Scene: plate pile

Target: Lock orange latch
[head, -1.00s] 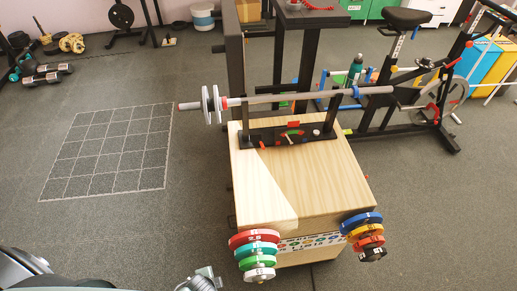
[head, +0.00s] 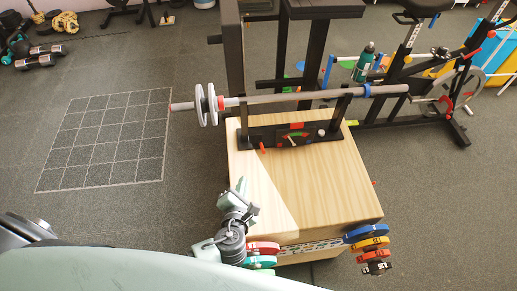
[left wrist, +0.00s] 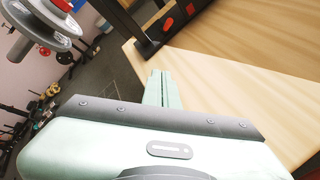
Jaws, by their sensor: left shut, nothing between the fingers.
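The small orange latch (head: 262,147) sits at the left end of the black base of the barbell stand (head: 250,138), on top of the wooden box. It also seems to show as a red-orange piece on the black base in the left wrist view (left wrist: 168,24). My left gripper (head: 241,186) is shut and empty above the box's left edge, in front of the latch and apart from it. Its shut fingers show in the left wrist view (left wrist: 161,88), short of the black base. My right gripper is not in view.
A barbell (head: 300,96) with grey plates (head: 206,105) at its left end rests on the stand's uprights. The wooden box (head: 320,190) has a mostly bare top. Coloured plates (head: 370,243) hang on its front. An exercise bike (head: 440,90) stands behind right.

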